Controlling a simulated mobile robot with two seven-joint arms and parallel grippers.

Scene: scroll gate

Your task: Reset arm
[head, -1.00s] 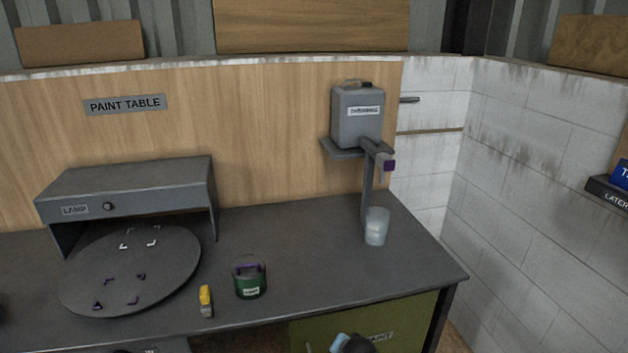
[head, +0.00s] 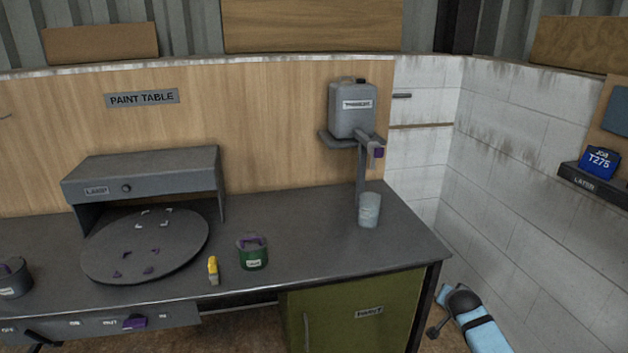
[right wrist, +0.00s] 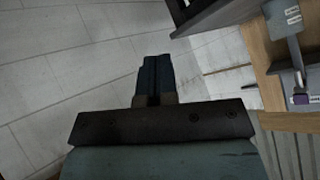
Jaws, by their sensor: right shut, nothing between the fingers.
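My right gripper (right wrist: 154,72) shows in the right wrist view with its two dark fingers together and nothing between them. It points toward pale tiled surfaces and touches nothing that I can see. In the head view a light blue part of my right arm (head: 476,325) is at the lower right, beside the paint table (head: 320,242) and clear of its right edge. The right fingers cannot be made out in the head view. My left arm and gripper are out of view.
The table holds a dark turntable (head: 145,245), a lamp box (head: 145,174), a green can (head: 253,254), a small yellow item (head: 213,270), a grey pot (head: 14,280) and a translucent cup (head: 369,211). A grey jug (head: 352,108) stands on a bracket. White block walls (head: 540,200) are at the right.

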